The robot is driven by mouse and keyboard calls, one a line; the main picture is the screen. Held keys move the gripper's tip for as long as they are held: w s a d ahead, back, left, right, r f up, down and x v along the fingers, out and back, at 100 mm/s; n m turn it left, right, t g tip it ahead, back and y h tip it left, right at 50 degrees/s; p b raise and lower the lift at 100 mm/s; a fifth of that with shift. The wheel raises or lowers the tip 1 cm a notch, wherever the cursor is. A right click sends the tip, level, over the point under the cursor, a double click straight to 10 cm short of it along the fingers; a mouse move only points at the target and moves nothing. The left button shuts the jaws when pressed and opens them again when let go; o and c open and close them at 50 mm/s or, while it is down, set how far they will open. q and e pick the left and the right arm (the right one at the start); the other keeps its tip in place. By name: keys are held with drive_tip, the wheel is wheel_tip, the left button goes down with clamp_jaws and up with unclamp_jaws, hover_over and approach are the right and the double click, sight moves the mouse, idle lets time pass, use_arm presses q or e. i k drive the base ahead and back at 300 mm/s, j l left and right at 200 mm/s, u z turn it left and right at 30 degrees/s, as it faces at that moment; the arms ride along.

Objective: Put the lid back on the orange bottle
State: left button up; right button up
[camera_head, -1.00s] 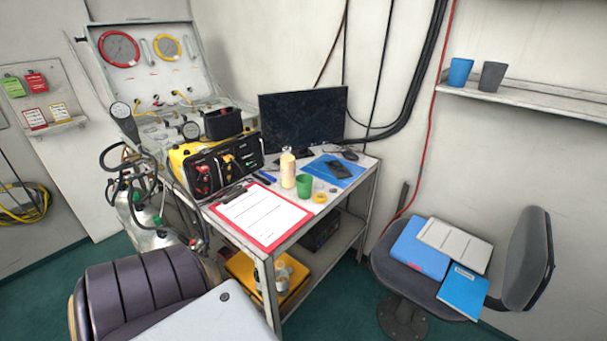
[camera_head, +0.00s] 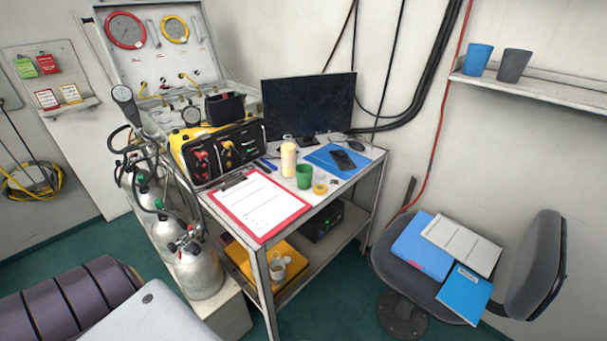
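A pale yellow-orange bottle (camera_head: 288,160) stands upright on the table, in front of the monitor and left of the blue mat. Its top is too small to tell whether a lid sits on it. A tiny dark object (camera_head: 334,181) lies right of the green cup; I cannot tell if it is a lid. No other lid can be made out. Neither of my grippers is in view.
Close to the bottle are a green cup (camera_head: 304,176), a yellow ring (camera_head: 320,188) and a blue mat (camera_head: 325,158) with a phone. A red clipboard (camera_head: 250,232) covers the table's front left. A grey chair (camera_head: 400,275) stands to the right.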

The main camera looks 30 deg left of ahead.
sight(287, 147)
drive_tip(key=i+u, duration=0.15)
drive_tip(key=u, duration=0.25)
drive_tip(key=i+l+u, duration=0.15)
drive_tip(key=u, duration=0.3)
drive_tip(key=i+l+u, duration=0.1)
drive_tip(key=u, duration=0.3)
